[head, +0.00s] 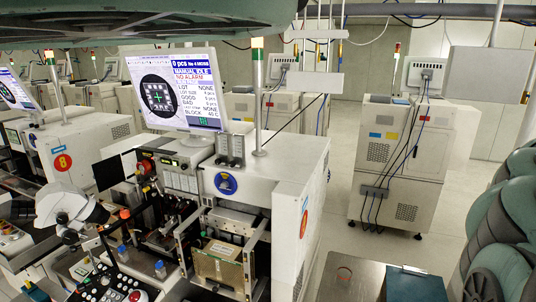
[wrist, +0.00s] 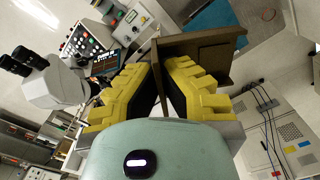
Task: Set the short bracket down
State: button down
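The short bracket (wrist: 205,52) is a brown, angular piece in the wrist view, with a broad face and a thin upright plate. My gripper (wrist: 163,78) has yellow stepped fingers with dark pads, closed on the thin plate between them. The bracket extends beyond the fingertips to the upper right. Part of its plate is hidden by the fingers. In the head view neither my gripper nor the held bracket can be made out.
A blue mat (wrist: 216,27) lies beyond the bracket; in the head view the blue mat (head: 415,287) is on a metal tabletop (head: 345,283) at bottom right. The bonding machine (head: 245,183) with its screen stands to the left. A white cabinet (head: 402,150) stands behind, with open floor around.

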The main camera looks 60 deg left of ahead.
notch_tip(320, 180, up, 18)
jog(key=p, duration=1.5)
jog(key=shift+p, duration=0.4)
jog(key=shift+f, duration=0.1)
